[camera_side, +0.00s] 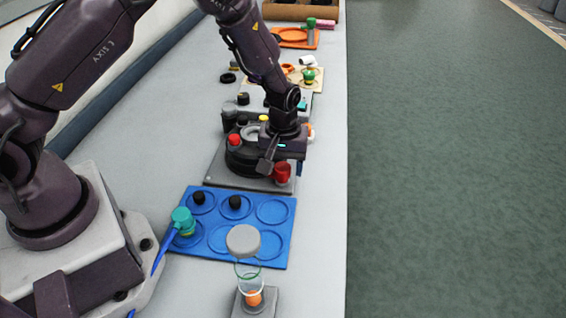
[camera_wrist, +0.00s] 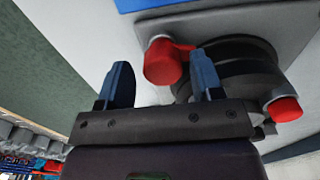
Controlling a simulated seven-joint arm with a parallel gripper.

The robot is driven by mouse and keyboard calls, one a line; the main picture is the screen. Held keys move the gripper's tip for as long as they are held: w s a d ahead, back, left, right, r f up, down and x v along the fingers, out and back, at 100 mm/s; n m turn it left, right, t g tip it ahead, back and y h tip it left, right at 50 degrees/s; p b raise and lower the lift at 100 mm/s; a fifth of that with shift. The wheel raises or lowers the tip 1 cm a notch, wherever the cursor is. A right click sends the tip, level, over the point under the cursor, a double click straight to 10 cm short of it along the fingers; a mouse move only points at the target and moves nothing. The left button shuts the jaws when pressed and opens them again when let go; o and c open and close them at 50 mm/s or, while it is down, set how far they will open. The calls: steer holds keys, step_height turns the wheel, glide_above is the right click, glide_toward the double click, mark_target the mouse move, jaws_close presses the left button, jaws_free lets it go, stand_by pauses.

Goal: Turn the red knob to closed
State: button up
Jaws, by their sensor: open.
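The red knob (camera_side: 282,173) stands at the front right of a dark grey base plate (camera_side: 225,175). In the wrist view it is a rounded red end (camera_wrist: 163,63) with a short red arm reaching right. My gripper (camera_side: 283,164) is open over that corner of the plate. In the wrist view the red end appears between the two blue fingertips (camera_wrist: 160,66), closer to the right one; whether either finger touches it I cannot tell. A second red cap (camera_side: 234,140) is at the plate's left and also shows in the wrist view (camera_wrist: 285,108). A black round body (camera_wrist: 240,68) lies between the two.
A blue tray (camera_side: 256,258) with round recesses, two black knobs and a teal-topped piece lies in front of the plate. A clear tube (camera_side: 247,273) with a grey top stands nearer. Other fixtures line the bench behind. The bench's right edge is close to my gripper.

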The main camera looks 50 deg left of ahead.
steer(key=shift+a, duration=0.3)
steer(key=r, duration=0.8)
steer(key=shift+d, duration=0.25)
steer(key=shift+a, duration=0.1)
steer(key=d+m, duration=0.2)
steer(key=m+g+y, duration=0.1)
steer(key=m+y, duration=0.3)
steer(key=m, duration=1.8)
glide_toward(283, 166)
steer(key=x, duration=0.9)
steer(key=shift+s+a+f, duration=0.1)
